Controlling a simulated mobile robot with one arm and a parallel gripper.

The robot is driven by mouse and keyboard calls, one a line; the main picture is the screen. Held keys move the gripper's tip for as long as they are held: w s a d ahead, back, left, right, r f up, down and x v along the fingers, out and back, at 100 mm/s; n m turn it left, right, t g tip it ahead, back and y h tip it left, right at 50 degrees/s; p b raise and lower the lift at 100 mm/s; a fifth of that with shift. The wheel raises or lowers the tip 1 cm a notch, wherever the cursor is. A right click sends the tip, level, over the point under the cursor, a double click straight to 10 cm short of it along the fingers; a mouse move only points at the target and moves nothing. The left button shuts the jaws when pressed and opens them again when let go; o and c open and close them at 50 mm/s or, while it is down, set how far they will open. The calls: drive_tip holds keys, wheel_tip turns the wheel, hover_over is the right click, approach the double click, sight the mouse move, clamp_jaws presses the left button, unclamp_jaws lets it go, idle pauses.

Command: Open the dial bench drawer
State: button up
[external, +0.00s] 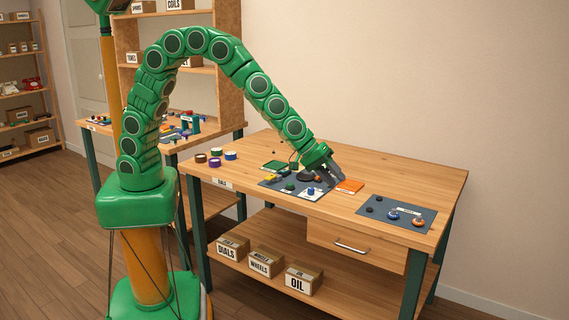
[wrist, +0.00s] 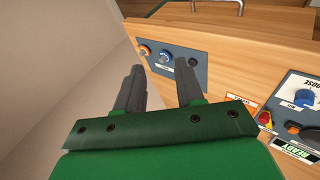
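The dial bench (external: 410,180) is a wooden table with dark green legs. Its drawer (external: 355,247) is closed under the right part of the top, with a metal bar handle (external: 351,248) on its front. In the wrist view a metal handle (wrist: 239,3) shows at the top edge, partly cut off. My gripper (external: 336,180) is above the bench top near the mats, away from the drawer handle. In the wrist view my gripper (wrist: 158,83) has its two dark fingers apart with nothing between them.
A dark mat with knobs (external: 398,213) lies at the bench's right end, and another mat with parts (external: 292,187) lies under my gripper. An orange pad (external: 350,186) is beside it. Labelled boxes (external: 266,262) stand on the lower shelf. The floor before the drawer looks clear.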

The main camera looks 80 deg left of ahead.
drive_tip(key=w+d+f+n+t+y, duration=0.2)
drive_tip(key=w+d+f+n+t, duration=0.15)
drive_tip(key=w+d+f, duration=0.45)
drive_tip(key=n+t+y, duration=0.7)
drive_tip(key=n+y, duration=0.2)
approach(347, 251)
drive_tip(key=d+r, duration=0.4)
drive_tip(key=shift+x, duration=3.95)
clamp_jaws()
